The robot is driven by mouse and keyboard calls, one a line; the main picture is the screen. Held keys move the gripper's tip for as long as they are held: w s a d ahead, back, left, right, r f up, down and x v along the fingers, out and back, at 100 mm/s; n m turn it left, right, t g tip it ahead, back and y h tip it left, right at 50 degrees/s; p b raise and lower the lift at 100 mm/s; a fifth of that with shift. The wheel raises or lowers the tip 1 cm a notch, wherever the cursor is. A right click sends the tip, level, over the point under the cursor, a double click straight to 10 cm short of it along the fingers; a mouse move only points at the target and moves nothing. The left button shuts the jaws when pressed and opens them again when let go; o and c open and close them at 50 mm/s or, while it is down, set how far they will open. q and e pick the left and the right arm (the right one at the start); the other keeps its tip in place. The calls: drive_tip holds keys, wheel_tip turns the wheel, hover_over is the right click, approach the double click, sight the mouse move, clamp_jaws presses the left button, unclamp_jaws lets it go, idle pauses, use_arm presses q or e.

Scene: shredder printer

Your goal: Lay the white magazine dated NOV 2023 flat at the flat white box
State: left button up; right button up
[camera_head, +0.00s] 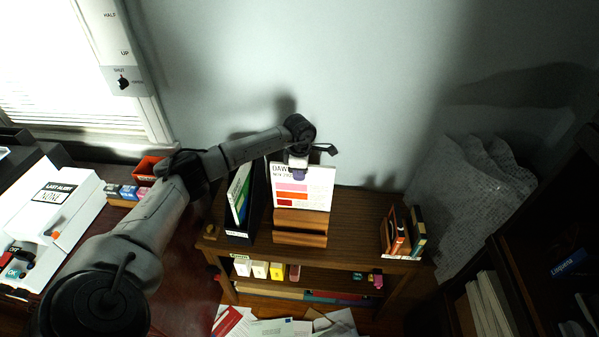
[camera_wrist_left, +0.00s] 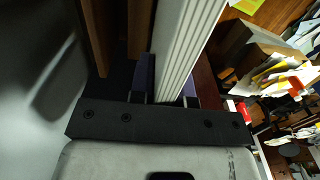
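The white magazine (camera_head: 318,190) marked NOV 2023, with coloured bars on its cover, stands upright in a wooden holder (camera_head: 300,230) on the low wooden bookcase. My left gripper (camera_head: 298,168) is at its top edge, pointing down. In the left wrist view the fingers (camera_wrist_left: 168,92) sit on both sides of the white ridged edge of the magazine (camera_wrist_left: 187,45), which fills the gap, so the gripper appears shut on it. A low white box-like machine (camera_head: 62,212) labelled LAST ALERT NONE lies at the left; I cannot tell whether it is the flat white box. My right gripper is out of view.
A black file holder (camera_head: 238,237) with folders stands just left of the magazine. Small books (camera_head: 400,232) stand at the bookcase's right end. The bookcase top (camera_head: 355,225) between is clear. Papers (camera_head: 285,327) lie on the floor. An orange bin (camera_head: 147,169) is by the window.

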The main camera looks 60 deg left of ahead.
use_arm(q)
clamp_jaws()
drive_tip(key=shift+r, duration=0.2)
drive_tip(key=shift+r+p, duration=0.75)
drive_tip(key=shift+r, duration=0.15)
